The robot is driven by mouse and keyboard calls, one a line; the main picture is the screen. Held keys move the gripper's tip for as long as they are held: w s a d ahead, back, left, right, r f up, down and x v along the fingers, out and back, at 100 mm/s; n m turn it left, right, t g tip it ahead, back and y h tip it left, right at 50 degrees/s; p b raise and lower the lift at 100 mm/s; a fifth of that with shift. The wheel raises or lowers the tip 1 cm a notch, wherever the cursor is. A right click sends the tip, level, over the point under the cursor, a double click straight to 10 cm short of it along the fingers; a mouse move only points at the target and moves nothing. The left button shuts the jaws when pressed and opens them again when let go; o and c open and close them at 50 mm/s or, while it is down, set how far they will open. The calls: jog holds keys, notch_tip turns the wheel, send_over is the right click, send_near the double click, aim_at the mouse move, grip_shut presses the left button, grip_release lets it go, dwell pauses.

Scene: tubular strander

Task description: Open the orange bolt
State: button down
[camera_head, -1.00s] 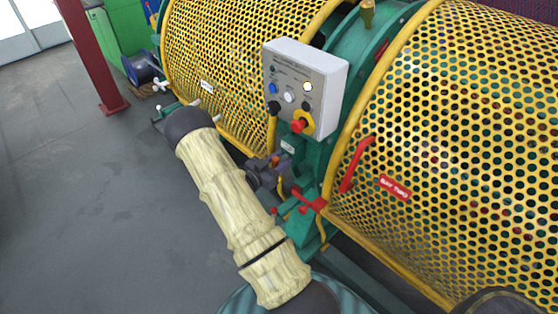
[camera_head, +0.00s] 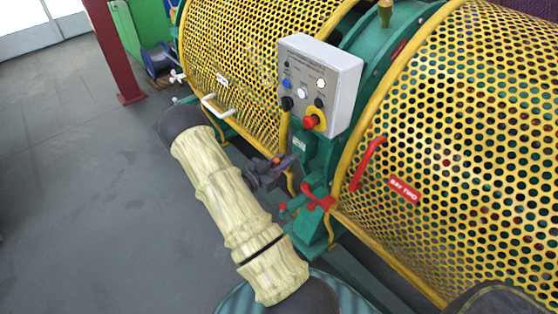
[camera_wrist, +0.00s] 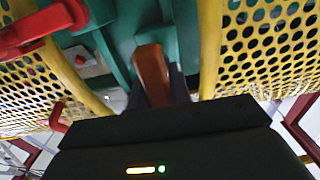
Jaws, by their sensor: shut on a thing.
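The orange bolt (camera_wrist: 152,75) shows in the wrist view as a short orange-brown bar standing between the dark jaws, against green machine metal. My gripper (camera_wrist: 160,92) is shut on it; the jaws hide its lower end. In the head view my dark gripper (camera_head: 270,172) is at the gap between the two yellow mesh guards, below the grey control box. Only a small orange spot of the bolt (camera_head: 277,160) shows there at the jaws.
The control box (camera_head: 318,85) with buttons sits above my gripper. A red lever (camera_head: 318,197) is close on the right, and a red handle (camera_head: 368,163) is on the right guard (camera_head: 460,130). A white handle (camera_head: 217,106) is on the left guard (camera_head: 250,60). Open floor (camera_head: 80,190) lies left.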

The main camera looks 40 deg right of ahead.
jog(key=c, duration=1.3)
grip_release()
jog(key=a, duration=1.7)
jog(key=shift+a, duration=0.2)
